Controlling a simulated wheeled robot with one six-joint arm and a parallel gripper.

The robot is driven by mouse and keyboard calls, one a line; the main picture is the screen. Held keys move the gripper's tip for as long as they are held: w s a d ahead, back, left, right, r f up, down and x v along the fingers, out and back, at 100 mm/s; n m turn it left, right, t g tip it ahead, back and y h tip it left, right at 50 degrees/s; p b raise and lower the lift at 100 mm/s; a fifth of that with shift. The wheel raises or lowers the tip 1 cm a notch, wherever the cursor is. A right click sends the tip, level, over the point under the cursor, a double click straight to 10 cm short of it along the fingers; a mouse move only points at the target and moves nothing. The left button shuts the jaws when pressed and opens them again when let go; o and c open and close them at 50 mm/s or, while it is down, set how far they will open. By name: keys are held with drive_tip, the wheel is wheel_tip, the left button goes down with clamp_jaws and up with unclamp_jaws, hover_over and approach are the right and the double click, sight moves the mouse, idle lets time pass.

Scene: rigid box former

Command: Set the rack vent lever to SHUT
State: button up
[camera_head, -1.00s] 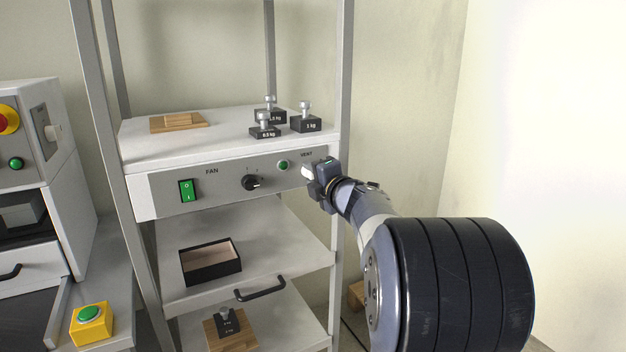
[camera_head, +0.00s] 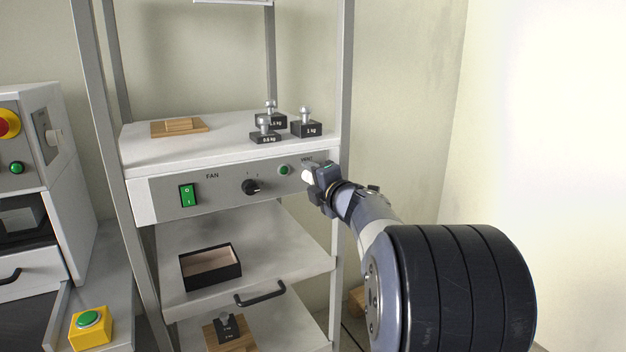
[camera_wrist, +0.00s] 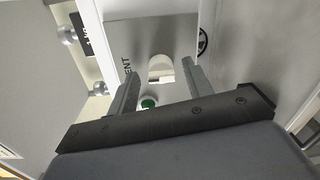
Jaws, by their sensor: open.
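The vent lever has a pale rounded handle (camera_wrist: 160,68), which shows in the wrist view under the VENT label on the rack's grey panel. In the head view a small pale part of it (camera_head: 307,174) shows beside my gripper (camera_head: 313,180), at the panel's right end. In the wrist view my gripper (camera_wrist: 158,72) is open, with one finger on each side of the handle. I see gaps between fingers and handle, and cannot tell whether either touches it. The SHUT marking is not readable, so the lever's setting is unclear.
A green button (camera_head: 284,170) sits left of the lever, then a black knob (camera_head: 251,187) and a green FAN switch (camera_head: 187,195). Several weights, one a 1 kg weight (camera_head: 306,128), stand on the shelf above. A rack post (camera_head: 345,90) rises close by.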

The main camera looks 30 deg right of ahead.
drive_tip(key=s, duration=1)
drive_tip(key=shift+s+d+r, duration=0.15)
drive_tip(key=shift+s+r, duration=0.15)
drive_tip(key=shift+s, duration=0.1)
drive_tip(key=w, duration=1.1)
drive_tip(key=shift+f, duration=0.35)
drive_tip(key=shift+s, duration=0.2)
